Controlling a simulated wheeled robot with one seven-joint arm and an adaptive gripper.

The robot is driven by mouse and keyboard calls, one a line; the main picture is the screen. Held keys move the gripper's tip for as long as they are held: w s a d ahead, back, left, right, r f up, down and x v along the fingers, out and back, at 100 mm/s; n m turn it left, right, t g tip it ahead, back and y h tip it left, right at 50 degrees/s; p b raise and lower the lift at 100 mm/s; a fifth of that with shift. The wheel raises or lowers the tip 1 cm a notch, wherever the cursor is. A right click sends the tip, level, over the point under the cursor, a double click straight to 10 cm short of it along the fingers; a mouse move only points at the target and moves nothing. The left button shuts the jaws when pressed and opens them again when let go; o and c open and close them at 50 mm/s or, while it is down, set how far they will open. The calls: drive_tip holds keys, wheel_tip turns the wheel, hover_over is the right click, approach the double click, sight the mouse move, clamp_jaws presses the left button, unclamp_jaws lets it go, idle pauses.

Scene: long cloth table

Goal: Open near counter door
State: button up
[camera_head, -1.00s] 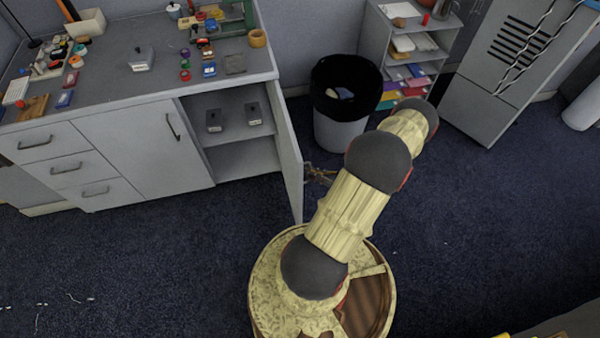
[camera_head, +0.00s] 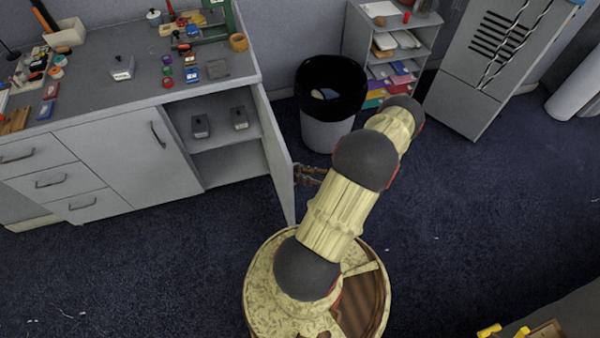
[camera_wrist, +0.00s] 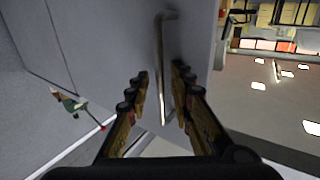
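The grey counter door (camera_head: 278,160) stands swung well out from the counter, and the inside of its compartment shows. My gripper (camera_head: 310,176) is at the door's outer face, near the free edge, partly hidden behind my arm in the head view. In the wrist view the door (camera_wrist: 115,40) fills the middle and carries a long upright bar handle (camera_wrist: 162,70). My gripper (camera_wrist: 158,78) has its two dark fingers apart, one on each side of the handle, with gaps visible. Contact with the handle or door is not clear.
The counter (camera_head: 100,90) holds several small items on top, with a closed door and drawers on its left. A bin (camera_head: 328,100) stands close behind my gripper, with a shelf unit (camera_head: 395,45) and a grey cabinet (camera_head: 490,70) beyond.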

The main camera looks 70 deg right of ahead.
drive_tip(key=s+d, duration=0.1)
drive_tip(key=s, duration=1.1)
drive_tip(key=shift+d+f, duration=0.1)
drive_tip(key=shift+f, duration=0.05)
idle(0.4)
